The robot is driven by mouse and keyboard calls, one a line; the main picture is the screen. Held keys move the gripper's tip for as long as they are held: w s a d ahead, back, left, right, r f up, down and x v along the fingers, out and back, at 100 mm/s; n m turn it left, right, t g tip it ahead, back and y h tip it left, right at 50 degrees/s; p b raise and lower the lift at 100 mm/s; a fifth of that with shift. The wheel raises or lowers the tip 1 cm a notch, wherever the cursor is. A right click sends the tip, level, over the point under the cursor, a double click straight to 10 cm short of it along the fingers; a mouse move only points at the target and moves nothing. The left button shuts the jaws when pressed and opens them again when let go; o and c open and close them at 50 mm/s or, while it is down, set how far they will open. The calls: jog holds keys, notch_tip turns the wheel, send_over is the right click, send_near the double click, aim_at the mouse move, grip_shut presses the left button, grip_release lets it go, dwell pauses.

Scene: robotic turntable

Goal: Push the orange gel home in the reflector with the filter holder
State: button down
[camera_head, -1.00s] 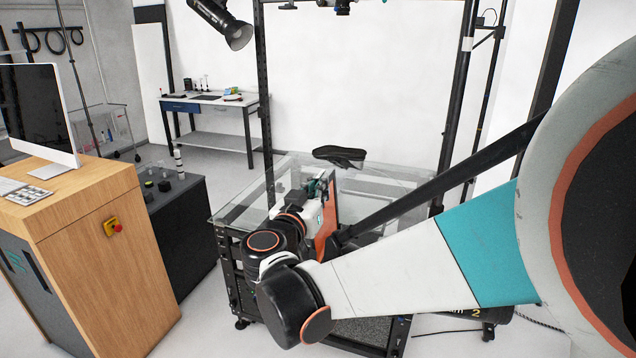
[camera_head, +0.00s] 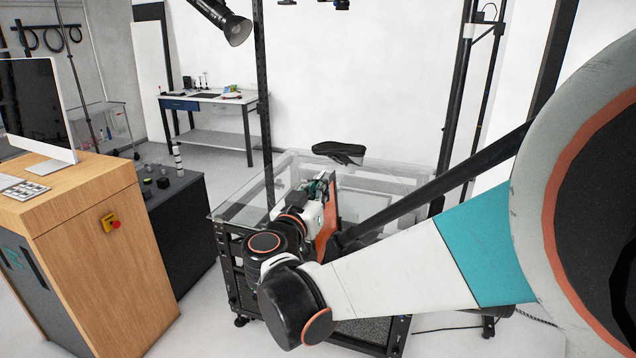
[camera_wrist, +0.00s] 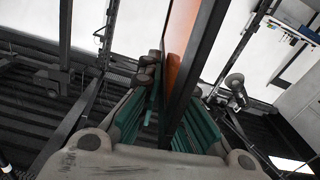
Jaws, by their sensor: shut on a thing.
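My gripper (camera_wrist: 168,112) has teal fingers and is shut on a flat, dark-framed filter holder (camera_wrist: 198,58) in the wrist view. The orange gel (camera_wrist: 181,42) shows as a sheet along that frame. In the head view the orange gel (camera_head: 326,228) stands steeply tilted beside my gripper (camera_head: 318,188), above the near side of the glass table. A black studio lamp with a reflector (camera_head: 236,28) hangs at the upper left, well apart from the gel. A lamp (camera_wrist: 236,88) also shows in the wrist view, right of the holder. The inside of the reflector is barely visible.
A black shoe (camera_head: 338,152) is over the glass-topped turntable table (camera_head: 240,208). A black upright post (camera_head: 264,100) stands at its left. A wooden desk (camera_head: 95,230) with a monitor is at the left; a workbench (camera_head: 215,99) stands behind.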

jog(key=shift+s+d+f+b, duration=0.1)
jog(key=shift+d+f+b, duration=0.1)
jog(key=shift+f+b, duration=1.6)
jog(key=shift+s+d+f+b, duration=0.15)
jog(key=shift+f+b, duration=1.25)
jog(key=shift+f, duration=0.7)
jog(key=shift+w+d+f+b, duration=0.1)
jog(key=shift+d+f+b, duration=0.1)
jog(key=shift+f+b, duration=1.6)
jog(key=c, duration=1.7)
grip_release()
jog(key=shift+f, duration=0.1)
jog(key=r+p, duration=0.5)
jog(key=r, duration=0.1)
jog(key=a+r+p, duration=0.1)
jog(key=r+p, duration=0.9)
jog(key=r, duration=0.1)
jog(key=shift+w+a+r, duration=0.25)
jog(key=shift+a+r, duration=0.1)
jog(key=shift+f, duration=0.1)
jog(key=shift+f, duration=0.1)
